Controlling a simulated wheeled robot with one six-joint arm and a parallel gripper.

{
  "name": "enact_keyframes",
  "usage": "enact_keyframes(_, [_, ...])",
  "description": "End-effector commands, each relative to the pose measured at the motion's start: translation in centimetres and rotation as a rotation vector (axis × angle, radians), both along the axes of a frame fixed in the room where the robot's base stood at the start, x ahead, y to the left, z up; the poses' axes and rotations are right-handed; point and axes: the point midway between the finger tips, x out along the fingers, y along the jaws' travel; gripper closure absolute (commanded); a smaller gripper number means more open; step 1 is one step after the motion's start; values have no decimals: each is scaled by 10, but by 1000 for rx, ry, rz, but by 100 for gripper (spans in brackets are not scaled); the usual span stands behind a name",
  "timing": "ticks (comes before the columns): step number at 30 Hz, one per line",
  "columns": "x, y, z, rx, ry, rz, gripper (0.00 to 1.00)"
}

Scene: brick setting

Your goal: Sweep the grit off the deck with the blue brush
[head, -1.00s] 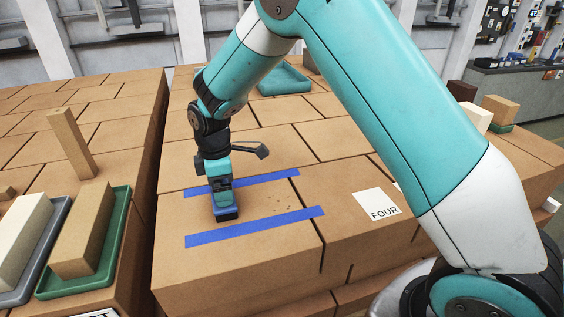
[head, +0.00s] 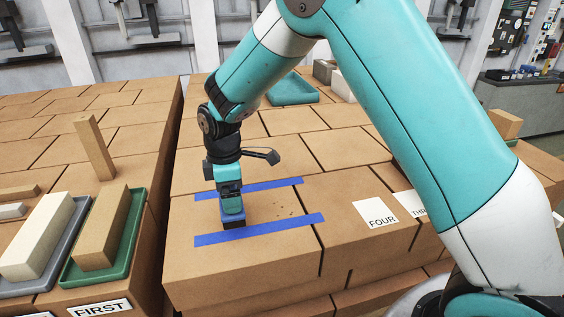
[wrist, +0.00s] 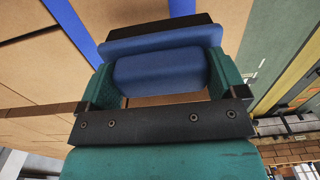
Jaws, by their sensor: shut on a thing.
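My gripper (head: 231,197) is shut on the blue brush (head: 233,214) and holds it upright, bristles down, on or just above the brick deck (head: 265,254). The wrist view shows the brush's blue body (wrist: 160,72) between my two green fingers, with its dark bristle edge beyond. The brush is between two blue tape strips, the far one (head: 270,185) and the near one (head: 275,228), toward their left ends. Dark specks of grit (head: 286,210) lie between the strips to the right of the brush. I cannot tell whether the bristles touch the deck.
A card reading FOUR (head: 376,216) lies right of the strips. A teal tray (head: 294,90) is at the back. Across a gap on the left, a green tray (head: 128,237) and a grey tray (head: 50,265) hold blocks, and a tall block (head: 95,147) stands behind them.

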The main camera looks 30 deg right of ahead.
Motion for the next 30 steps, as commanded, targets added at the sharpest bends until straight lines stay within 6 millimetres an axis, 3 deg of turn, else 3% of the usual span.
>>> enact_keyframes(3, [0, 0, 16, 1, -1, 1, 36])
enact_keyframes(12, [0, 1, 37, 1, -1, 1, 36])
enact_keyframes(30, [0, 1, 40, 1, -1, 1, 36])
